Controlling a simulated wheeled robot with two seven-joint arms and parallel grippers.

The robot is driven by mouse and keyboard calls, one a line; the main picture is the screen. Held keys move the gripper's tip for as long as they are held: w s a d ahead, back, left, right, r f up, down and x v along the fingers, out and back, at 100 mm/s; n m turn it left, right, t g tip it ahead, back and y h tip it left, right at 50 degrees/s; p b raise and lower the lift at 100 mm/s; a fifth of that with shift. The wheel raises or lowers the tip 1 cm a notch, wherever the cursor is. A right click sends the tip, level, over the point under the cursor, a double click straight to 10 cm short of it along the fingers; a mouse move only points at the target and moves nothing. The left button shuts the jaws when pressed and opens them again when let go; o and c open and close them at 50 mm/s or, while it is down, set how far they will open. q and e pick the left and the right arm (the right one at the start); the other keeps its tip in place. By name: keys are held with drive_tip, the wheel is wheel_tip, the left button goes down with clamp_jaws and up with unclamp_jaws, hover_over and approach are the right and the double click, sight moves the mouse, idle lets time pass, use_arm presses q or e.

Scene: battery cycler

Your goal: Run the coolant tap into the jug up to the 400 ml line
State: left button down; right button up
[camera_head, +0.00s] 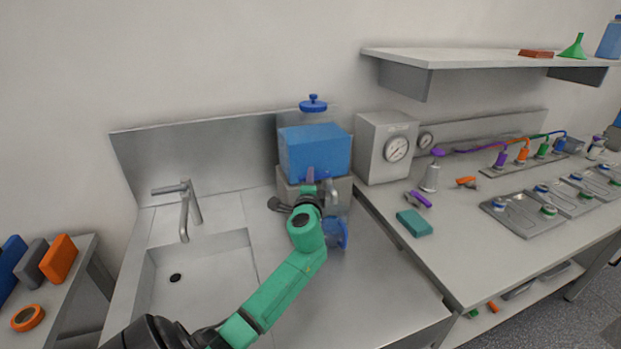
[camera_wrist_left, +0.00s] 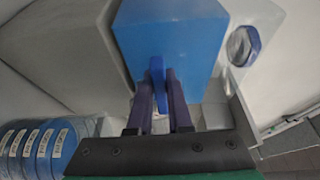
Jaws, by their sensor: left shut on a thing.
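A blue coolant tank (camera_head: 315,150) stands on a grey base at the back of the steel counter; its blue body fills the upper middle of the left wrist view (camera_wrist_left: 190,35). A small grey tap spout (camera_head: 333,194) shows at its front. My left gripper (camera_head: 311,178) is at the tank's front. In the left wrist view, its purple fingers (camera_wrist_left: 160,100) are shut on a thin blue lever (camera_wrist_left: 157,75). A blue vessel, seemingly the jug (camera_head: 343,234), is below the spout, partly hidden by my arm. Its markings and level cannot be read.
A sink (camera_head: 205,275) with a faucet (camera_head: 187,205) is left of my arm. A gauge box (camera_head: 385,148) stands right of the tank. A teal block (camera_head: 414,223) lies on the right bench. The counter's front right is clear.

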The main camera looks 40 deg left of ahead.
idle(0.4)
use_arm(q)
drive_tip(key=n+g+y+b, duration=0.1)
drive_tip(key=d+n+g+y+b, duration=0.1)
drive_tip(key=n+g+y+b, duration=0.1)
drive_tip(key=shift+s+d+f+g, duration=0.1)
drive_tip(key=shift+s+d+g, duration=0.15)
drive_tip(key=shift+g, duration=0.15)
drive_tip(key=shift+a, duration=0.1)
drive_tip(key=c, duration=0.8)
unclamp_jaws()
drive_tip(key=shift+c, duration=0.2)
drive_tip(key=b+v, duration=0.4)
drive_tip(key=v, duration=1)
drive_tip(key=shift+d, duration=0.35)
